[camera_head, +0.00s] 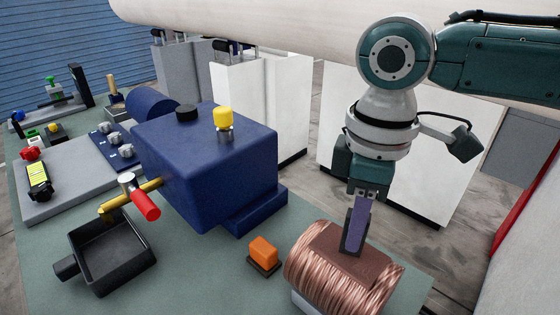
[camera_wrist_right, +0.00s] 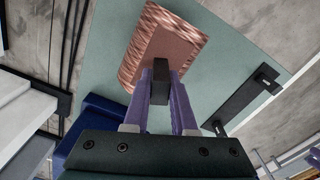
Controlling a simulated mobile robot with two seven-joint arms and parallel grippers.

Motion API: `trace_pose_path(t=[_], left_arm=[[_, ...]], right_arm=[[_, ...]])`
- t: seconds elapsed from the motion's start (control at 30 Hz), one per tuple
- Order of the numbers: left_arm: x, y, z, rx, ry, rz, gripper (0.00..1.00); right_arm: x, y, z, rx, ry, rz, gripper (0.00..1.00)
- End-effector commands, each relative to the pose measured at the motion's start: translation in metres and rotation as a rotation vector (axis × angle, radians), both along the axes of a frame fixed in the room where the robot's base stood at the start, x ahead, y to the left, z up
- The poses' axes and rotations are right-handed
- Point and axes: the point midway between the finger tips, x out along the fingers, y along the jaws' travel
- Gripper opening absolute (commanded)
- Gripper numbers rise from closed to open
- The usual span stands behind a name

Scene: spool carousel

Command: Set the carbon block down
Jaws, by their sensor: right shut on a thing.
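The carbon block (camera_wrist_right: 160,84) is a small dark block held between the two purple fingers of my right gripper (camera_wrist_right: 161,97) in the right wrist view. In the head view my right gripper (camera_head: 355,232) points down over the brown top face of the copper-wound spool (camera_head: 318,277). The spool also shows in the right wrist view (camera_wrist_right: 165,45), just beyond the block. I cannot tell whether the block touches the spool. My left gripper is not in view.
An orange block (camera_head: 263,250) on a dark base stands left of the spool. A blue housing (camera_head: 205,165) with a yellow knob stands behind it. A black open tray (camera_head: 110,262) and a red-handled valve (camera_head: 146,205) are at the left of the green table (camera_head: 195,285).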

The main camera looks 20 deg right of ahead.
Motion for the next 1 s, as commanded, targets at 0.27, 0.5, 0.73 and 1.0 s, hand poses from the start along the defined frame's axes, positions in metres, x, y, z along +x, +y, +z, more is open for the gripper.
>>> trace_pose_path(t=[0.27, 0.5, 0.73, 1.0], left_arm=[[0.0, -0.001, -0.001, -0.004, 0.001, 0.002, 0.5], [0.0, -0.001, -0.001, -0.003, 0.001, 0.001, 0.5], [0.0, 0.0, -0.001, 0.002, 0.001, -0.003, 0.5], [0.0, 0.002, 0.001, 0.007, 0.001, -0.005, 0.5]], right_arm=[[0.0, 0.0, -0.003, 0.001, 0.001, 0.0, 0.0], [0.0, 0.0, -0.002, 0.0, 0.0, 0.0, 0.51], [0.0, 0.0, -0.002, 0.001, -0.001, 0.0, 0.54], [0.002, 0.0, 0.027, 0.002, -0.005, 0.001, 0.54]])
